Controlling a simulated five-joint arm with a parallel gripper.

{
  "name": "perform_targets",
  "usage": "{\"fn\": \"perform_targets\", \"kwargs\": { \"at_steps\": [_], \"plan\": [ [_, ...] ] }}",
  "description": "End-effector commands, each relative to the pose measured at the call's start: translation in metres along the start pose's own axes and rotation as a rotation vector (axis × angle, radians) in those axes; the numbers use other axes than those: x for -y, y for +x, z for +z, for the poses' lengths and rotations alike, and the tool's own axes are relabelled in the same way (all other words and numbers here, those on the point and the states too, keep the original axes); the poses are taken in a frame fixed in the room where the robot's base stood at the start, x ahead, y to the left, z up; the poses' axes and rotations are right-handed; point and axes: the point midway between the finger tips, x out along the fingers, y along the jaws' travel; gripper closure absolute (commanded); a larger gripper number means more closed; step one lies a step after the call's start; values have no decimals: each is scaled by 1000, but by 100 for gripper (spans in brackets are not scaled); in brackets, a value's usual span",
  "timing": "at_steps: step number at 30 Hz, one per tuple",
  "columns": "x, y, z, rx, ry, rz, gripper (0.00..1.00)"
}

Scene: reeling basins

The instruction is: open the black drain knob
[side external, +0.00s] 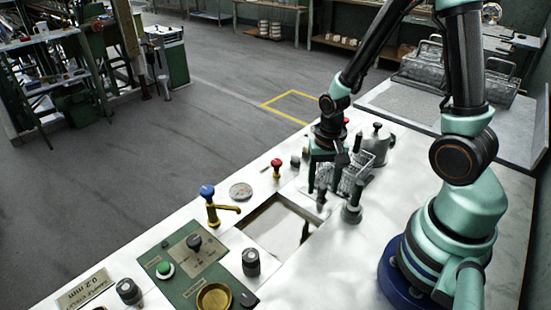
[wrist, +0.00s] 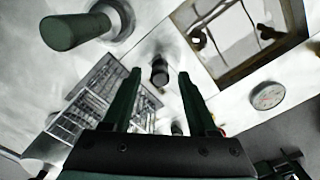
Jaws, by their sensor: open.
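A small black knob (side external: 321,196) stands on the white worktop at the right corner of the sunken basin (side external: 246,230). In the wrist view the black knob (wrist: 160,72) shows upright between and beyond my fingertips, next to the basin frame (wrist: 203,72). My gripper (side external: 324,182) points down just above the knob, its two dark green fingers apart. In the wrist view my gripper (wrist: 160,75) is open with nothing held. I cannot tell how far the fingertips are above the knob.
A dark-green-handled post (side external: 352,204) stands close to the right; it also shows in the wrist view (wrist: 75,32). A wire basket (side external: 352,181) and grey canister (side external: 377,146) stand behind. A blue-topped brass tap (side external: 210,207) and a control panel (side external: 186,258) lie left.

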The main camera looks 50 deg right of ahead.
Motion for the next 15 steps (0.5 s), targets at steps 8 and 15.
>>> {"fn": "perform_targets", "kwargs": {
  "at_steps": [8, 15],
  "plan": [
    [0, 0, 0, 0, 0, 0, 49],
    [0, 0, 0, 0, 0, 0, 100]
  ]
}}
